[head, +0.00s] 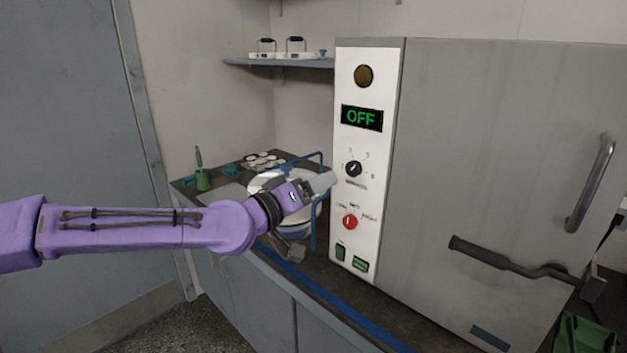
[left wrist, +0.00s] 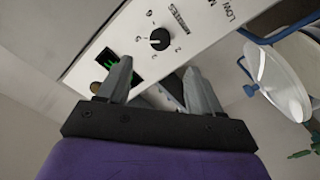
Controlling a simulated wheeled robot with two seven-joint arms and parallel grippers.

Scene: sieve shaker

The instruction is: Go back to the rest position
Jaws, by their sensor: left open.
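My left arm reaches in from the left in the head view. Its gripper (head: 322,184) is in front of the control panel (head: 343,223) of a large grey machine, close to the black knob (head: 353,169). In the left wrist view the two fingers of the left gripper (left wrist: 158,82) stand apart with nothing between them. The black knob (left wrist: 159,39) lies beyond the fingertips, apart from them. The display (head: 361,117) reads OFF in green. A red knob (head: 350,222) sits lower on the panel. My right gripper is not in view.
A white bowl-like vessel in a blue frame (head: 316,236) stands behind my left gripper, partly hidden. A shelf (head: 280,63) holds two white items with black handles. The machine door has a long handle (head: 591,184) and a black lever (head: 497,258). A green crate (head: 583,335) is at lower right.

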